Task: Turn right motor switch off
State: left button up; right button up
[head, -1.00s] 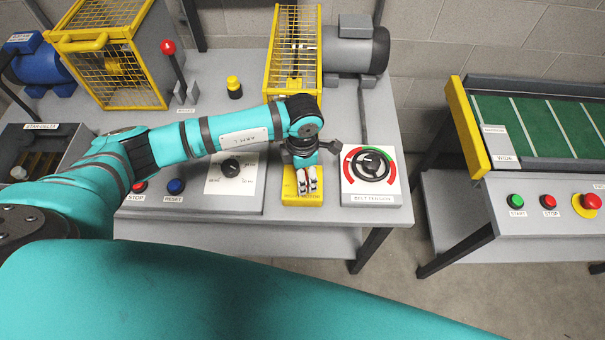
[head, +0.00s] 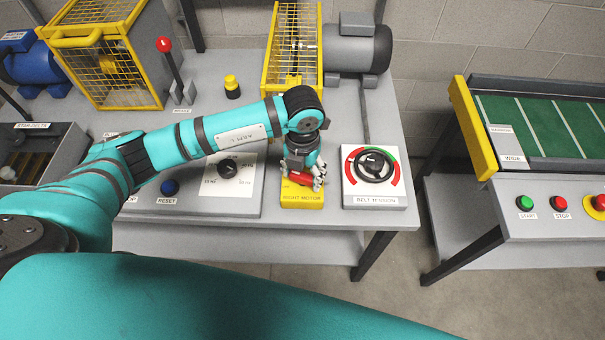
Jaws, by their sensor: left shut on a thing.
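The right motor switch is a yellow box (head: 302,198) labelled RIGHT MOTOR at the front of the bench, with a red handle (head: 319,184) on top. My left gripper (head: 306,176) comes down over the box from behind and is shut on the red handle. The gripper and wrist hide much of the handle and the back of the box, so the switch's exact position cannot be read. My right gripper is not in view.
A belt tension dial (head: 373,165) stands just right of the box, and a panel with a black knob (head: 227,167) just left. A yellow mesh guard (head: 293,50) and grey motor (head: 357,48) are behind. A conveyor (head: 545,125) stands apart at the right.

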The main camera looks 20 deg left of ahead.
aim_at(303, 175)
pick_arm(q)
jog(key=n, duration=0.3)
jog(key=shift+w+r+n+b, duration=0.1)
jog(key=shift+n+b, duration=0.2)
dwell(0.5)
jog(key=o, duration=1.2)
notch_tip(303, 175, up, 12)
jog(key=shift+f, duration=0.1)
